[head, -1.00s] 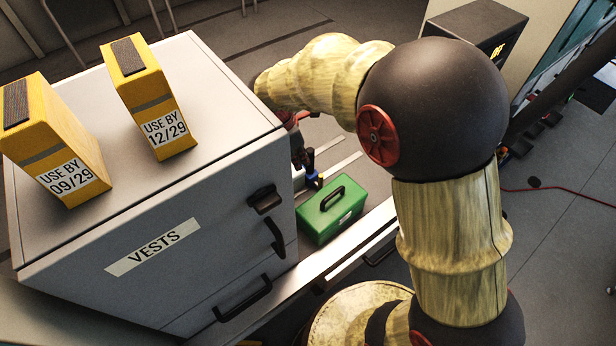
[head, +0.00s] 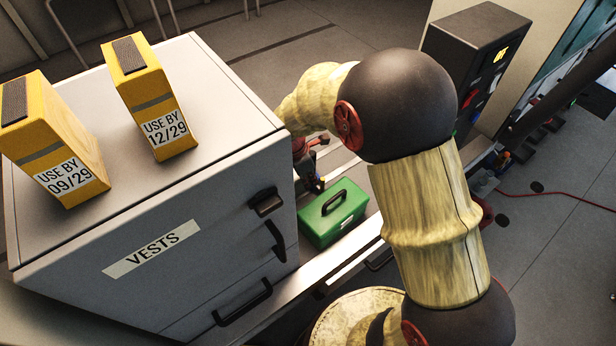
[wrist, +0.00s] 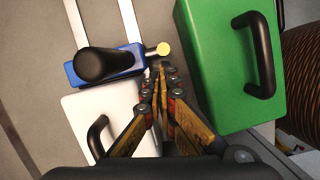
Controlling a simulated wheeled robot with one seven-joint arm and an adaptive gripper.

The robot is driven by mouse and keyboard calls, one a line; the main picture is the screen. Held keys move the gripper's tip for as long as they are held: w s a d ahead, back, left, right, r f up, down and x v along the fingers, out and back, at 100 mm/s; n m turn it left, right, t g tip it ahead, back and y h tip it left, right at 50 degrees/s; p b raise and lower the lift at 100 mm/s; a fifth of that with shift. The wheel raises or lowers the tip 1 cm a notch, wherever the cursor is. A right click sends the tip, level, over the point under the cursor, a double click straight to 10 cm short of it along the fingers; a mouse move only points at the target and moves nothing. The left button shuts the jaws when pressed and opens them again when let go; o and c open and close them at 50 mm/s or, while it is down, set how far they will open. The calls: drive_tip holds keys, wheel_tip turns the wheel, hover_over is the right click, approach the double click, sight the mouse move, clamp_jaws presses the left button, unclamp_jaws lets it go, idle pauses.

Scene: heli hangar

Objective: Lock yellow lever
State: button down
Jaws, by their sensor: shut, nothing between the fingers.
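In the wrist view a blue block (wrist: 128,59) carries a black rounded knob (wrist: 100,65). A short lever (wrist: 163,48) with a round pale-yellow end sticks out of the block's right side. My gripper (wrist: 160,70) is shut and empty, its fingertips just below the yellow end. Whether they touch it I cannot tell.
A green box (wrist: 215,60) with a black handle stands close right of my fingers. A white part (wrist: 85,110) with a black handle lies left. The grey VESTS cabinet (head: 230,110) bears two yellow packs (head: 150,95). A dark cabinet (head: 470,60) stands behind my arm.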

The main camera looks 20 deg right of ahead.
idle(0.4)
drive_tip(key=shift+w+d+r+y+p, duration=0.15)
drive_tip(key=shift+d+y+p, duration=0.15)
drive_tip(key=shift+p, duration=0.4)
drive_tip(key=shift+d+r+g+y+p, duration=0.1)
drive_tip(key=shift+d+g+y+p, duration=0.25)
drive_tip(key=shift+p, duration=0.5)
drive_tip(key=p, duration=0.1)
drive_tip(key=d+y, duration=0.1)
drive_tip(key=d+y+p, duration=0.1)
drive_tip(key=shift+w+r+g+y+p, duration=0.25)
drive_tip(key=shift+w+p, duration=0.1)
drive_tip(key=shift+w, duration=0.05)
drive_tip(key=shift+w+d+g+y+b, duration=0.3)
drive_tip(key=shift+d+y+b, duration=0.35)
drive_tip(key=shift+d+y, duration=0.2)
drive_tip(key=shift+w+d+g+y+b, duration=0.3)
drive_tip(key=shift+d+y+b, duration=0.3)
drive_tip(key=shift+d+y, duration=0.2)
drive_tip(key=shift+w+d+g+y+b, duration=0.3)
drive_tip(key=shift+d+y+b, duration=0.35)
drive_tip(key=shift+d+y, duration=0.2)
